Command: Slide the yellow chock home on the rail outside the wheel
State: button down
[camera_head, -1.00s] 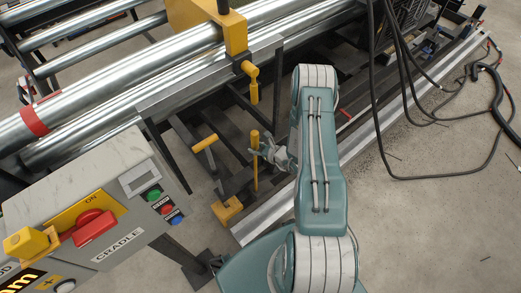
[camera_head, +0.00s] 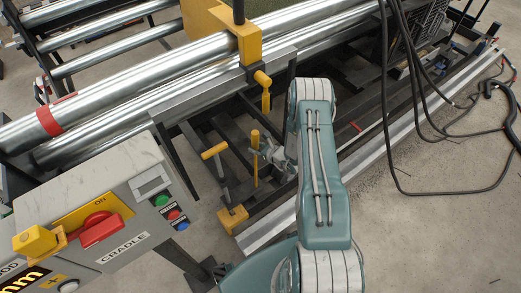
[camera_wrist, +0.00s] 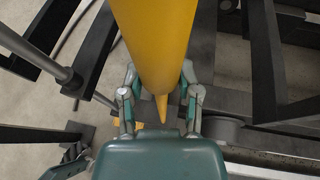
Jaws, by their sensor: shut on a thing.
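My gripper (camera_head: 266,153) is shut on an upright yellow post (camera_head: 255,160) beside the machine's lower frame. In the wrist view my gripper's fingers (camera_wrist: 160,98) lie on both sides of the yellow post (camera_wrist: 155,40). A yellow block (camera_head: 233,218), which looks like the chock, sits low at the near end of the pale metal rail (camera_head: 262,232). I cannot tell whether the post joins this block. A grey round part (camera_wrist: 222,130), perhaps the wheel, shows at the right in the wrist view; my arm hides that area in the head view.
A yellow-topped T-handle (camera_head: 214,150) stands left of the post. A control box (camera_head: 120,215) is at the left front, and steel rollers (camera_head: 150,98) lie behind. Black cables (camera_head: 440,190) loop over the floor at the right. Dark frame bars surround my gripper.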

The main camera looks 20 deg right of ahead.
jog(key=shift+w+a+r, duration=0.1)
jog(key=shift+w+a, duration=0.05)
jog(key=shift+w, duration=0.75)
jog(key=shift+f, duration=1.3)
jog(key=shift+w+d, duration=0.15)
jog(key=shift+d, duration=0.75)
jog(key=shift+w+d, duration=0.2)
jog(key=shift+d, duration=0.75)
jog(key=shift+w+d, duration=0.15)
jog(key=shift+d, duration=0.75)
jog(key=shift+c, duration=1.1)
grip_release()
jog(key=shift+f, duration=0.1)
